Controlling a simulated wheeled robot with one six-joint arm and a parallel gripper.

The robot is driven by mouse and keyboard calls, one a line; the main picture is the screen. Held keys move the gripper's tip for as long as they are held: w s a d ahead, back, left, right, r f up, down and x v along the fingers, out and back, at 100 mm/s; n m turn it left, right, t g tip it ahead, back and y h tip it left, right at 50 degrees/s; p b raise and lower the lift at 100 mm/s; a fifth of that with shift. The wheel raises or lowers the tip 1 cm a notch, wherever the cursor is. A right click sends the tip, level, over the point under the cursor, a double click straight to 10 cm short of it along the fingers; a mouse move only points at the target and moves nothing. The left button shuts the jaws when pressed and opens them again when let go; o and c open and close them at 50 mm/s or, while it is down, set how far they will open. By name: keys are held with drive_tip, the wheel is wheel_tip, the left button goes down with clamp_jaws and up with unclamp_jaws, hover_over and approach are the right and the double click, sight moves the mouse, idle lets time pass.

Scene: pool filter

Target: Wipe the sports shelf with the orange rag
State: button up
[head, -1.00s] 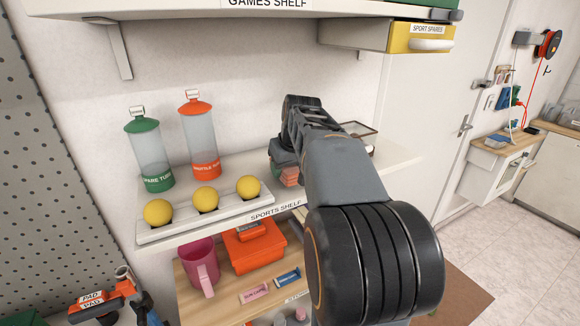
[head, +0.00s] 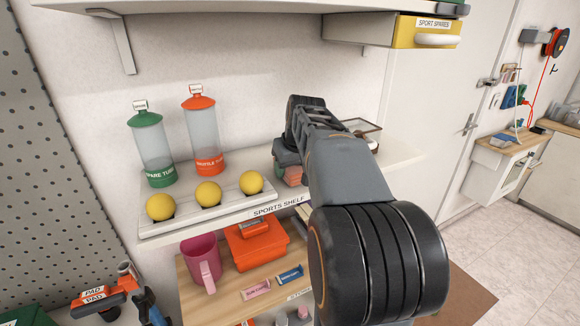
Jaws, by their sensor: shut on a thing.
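The sports shelf (head: 220,220) is a white board with a label on its front edge, in the middle of the head view. My gripper (head: 291,165) is low over the shelf, right of the ball tray, and partly hidden behind my arm. It is shut on the orange rag (head: 293,177), a salmon-orange folded shape showing just below it at the shelf surface. Most of the rag is hidden, and I cannot tell if it is pressed flat on the shelf.
A white tray (head: 226,203) with three yellow balls lies along the front left. A green-capped tube (head: 153,155) and an orange-capped tube (head: 203,135) stand behind it. A framed glass-topped case (head: 361,129) sits at right. The games shelf (head: 220,7) hangs above.

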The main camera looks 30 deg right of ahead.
drive_tip(key=o, duration=0.9)
drive_tip(key=shift+c, duration=0.4)
drive_tip(key=shift+c, duration=1.2)
drive_tip(key=shift+r, duration=0.2)
drive_tip(key=shift+r+p, duration=0.3)
drive_tip(key=shift+p, duration=0.2)
drive_tip(key=shift+c, duration=0.3)
drive_tip(key=c, duration=0.6)
